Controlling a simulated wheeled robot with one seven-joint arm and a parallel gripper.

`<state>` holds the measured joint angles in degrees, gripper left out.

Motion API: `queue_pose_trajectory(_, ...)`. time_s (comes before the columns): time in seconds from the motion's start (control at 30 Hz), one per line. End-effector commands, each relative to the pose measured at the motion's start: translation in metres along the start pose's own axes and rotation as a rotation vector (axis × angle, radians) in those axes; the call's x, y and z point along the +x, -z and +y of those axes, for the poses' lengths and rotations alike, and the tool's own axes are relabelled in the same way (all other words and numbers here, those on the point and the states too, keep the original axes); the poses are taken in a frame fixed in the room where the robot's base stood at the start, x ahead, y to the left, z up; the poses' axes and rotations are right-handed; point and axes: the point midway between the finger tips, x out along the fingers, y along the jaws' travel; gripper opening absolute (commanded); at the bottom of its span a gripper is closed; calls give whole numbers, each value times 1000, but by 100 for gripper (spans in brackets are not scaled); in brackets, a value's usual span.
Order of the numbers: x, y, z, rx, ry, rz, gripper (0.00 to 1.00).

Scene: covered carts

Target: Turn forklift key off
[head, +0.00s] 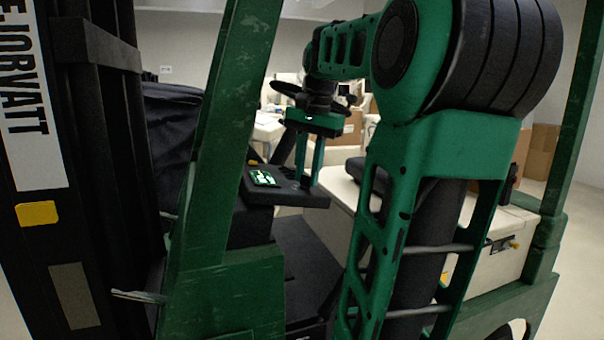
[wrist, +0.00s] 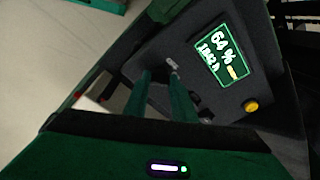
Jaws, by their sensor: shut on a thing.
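The forklift's dark dashboard (head: 285,194) is left of centre in the head view, with a lit display (head: 264,178). In the wrist view the dashboard (wrist: 165,40) fills the upper middle, and its display (wrist: 221,55) reads 64 %. The small grey key (wrist: 171,63) shows at my fingertips in the wrist view. My gripper (head: 307,184) points down over the right part of the dashboard. It also shows in the wrist view (wrist: 159,73), its green fingers shut on the key. The fingers partly hide the key, and its turn angle cannot be told.
A yellow button (wrist: 250,105) sits beside the display. The forklift's green pillar (head: 215,150) and dark mast (head: 90,150) stand to the left in the head view. A pale forklift body (head: 345,215) lies behind my arm. Cardboard boxes (head: 540,150) stand at the back right.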

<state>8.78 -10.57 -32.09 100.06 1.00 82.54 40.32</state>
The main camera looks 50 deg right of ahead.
Motion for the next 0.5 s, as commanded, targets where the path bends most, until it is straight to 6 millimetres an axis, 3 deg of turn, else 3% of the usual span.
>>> queue_pose_trajectory(0.5,-3,1,-2,-480,95,11,1)
